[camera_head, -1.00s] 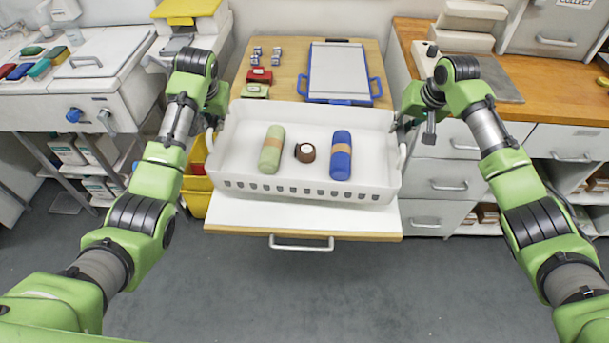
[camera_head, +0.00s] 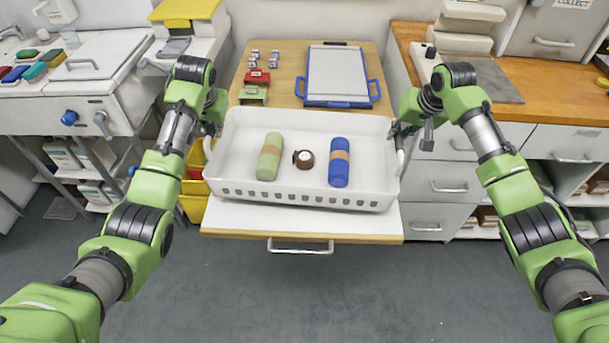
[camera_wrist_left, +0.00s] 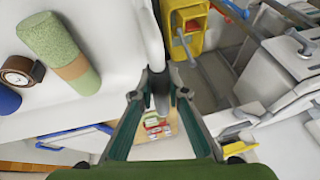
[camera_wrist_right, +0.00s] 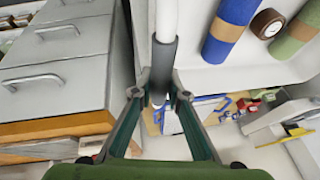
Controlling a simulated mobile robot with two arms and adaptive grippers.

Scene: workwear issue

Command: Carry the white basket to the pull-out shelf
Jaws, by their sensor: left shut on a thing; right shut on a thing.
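The white basket (camera_head: 300,198) is level over the white pull-out shelf (camera_head: 300,222), whose front strip shows below it; I cannot tell whether the two touch. In the basket lie a green roll (camera_head: 270,157), a brown round item with a pale face (camera_head: 304,158) and a blue roll (camera_head: 339,162). My left gripper (camera_head: 210,130) is shut on the basket's left handle, a grey-sleeved bar in the left wrist view (camera_wrist_left: 160,88). My right gripper (camera_head: 400,130) is shut on the right handle, which also shows in the right wrist view (camera_wrist_right: 161,70).
Behind the basket, the wooden top holds a blue-handled tray (camera_head: 338,75), a red item (camera_head: 256,77), a green item (camera_head: 252,95) and several small boxes. A yellow bin (camera_head: 193,190) stands left of the shelf, grey drawers (camera_head: 440,188) right. The floor in front is clear.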

